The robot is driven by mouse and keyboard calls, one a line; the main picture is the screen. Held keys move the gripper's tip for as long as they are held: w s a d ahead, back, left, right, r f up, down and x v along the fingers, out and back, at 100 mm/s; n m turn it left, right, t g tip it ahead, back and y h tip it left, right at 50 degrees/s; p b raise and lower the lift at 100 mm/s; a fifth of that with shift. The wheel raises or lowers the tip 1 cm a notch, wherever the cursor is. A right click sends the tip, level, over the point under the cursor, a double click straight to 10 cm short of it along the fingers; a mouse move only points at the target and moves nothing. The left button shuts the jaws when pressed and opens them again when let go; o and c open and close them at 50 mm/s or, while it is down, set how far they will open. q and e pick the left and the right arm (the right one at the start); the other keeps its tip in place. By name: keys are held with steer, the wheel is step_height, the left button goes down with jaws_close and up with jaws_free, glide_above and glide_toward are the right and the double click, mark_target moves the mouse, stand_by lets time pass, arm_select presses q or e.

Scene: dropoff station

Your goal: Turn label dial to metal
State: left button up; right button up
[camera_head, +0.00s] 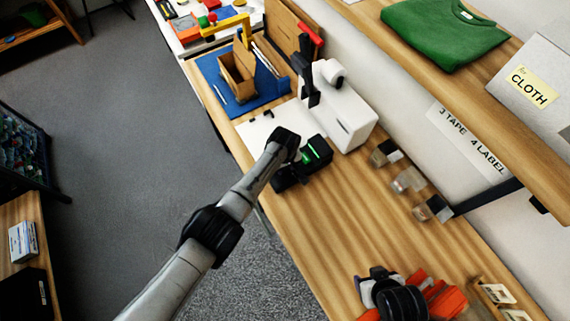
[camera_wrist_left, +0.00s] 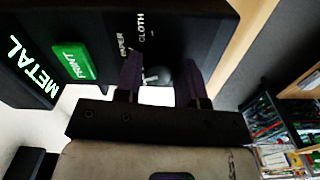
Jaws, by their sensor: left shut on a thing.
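The black label printer (camera_head: 318,152) stands on the wooden bench in the head view, with a small green lit patch on it. In the left wrist view its black panel shows a lit screen (camera_wrist_left: 32,73) reading METAL and a green PRINT button (camera_wrist_left: 74,61). The label dial (camera_wrist_left: 165,73) is a dark round knob with PAPER and CLOTH printed beside it. My left gripper (camera_wrist_left: 161,76) is shut on the dial, one finger on each side. The fingers hide part of the dial and its other markings. My right gripper is not in view.
A white machine (camera_head: 342,108) with a black and red lever stands just behind the printer. A blue mat (camera_head: 232,97) with a cardboard box lies farther off. Several small blocks (camera_head: 408,180) line the wall side. Bench between is clear.

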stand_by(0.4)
arm_select(q)
steer(key=o, duration=0.9)
steer(key=shift+r, duration=0.1)
steer(key=shift+r, duration=0.3)
step_height(320, 180, up, 13)
steer(key=p, duration=0.3)
stand_by(0.3)
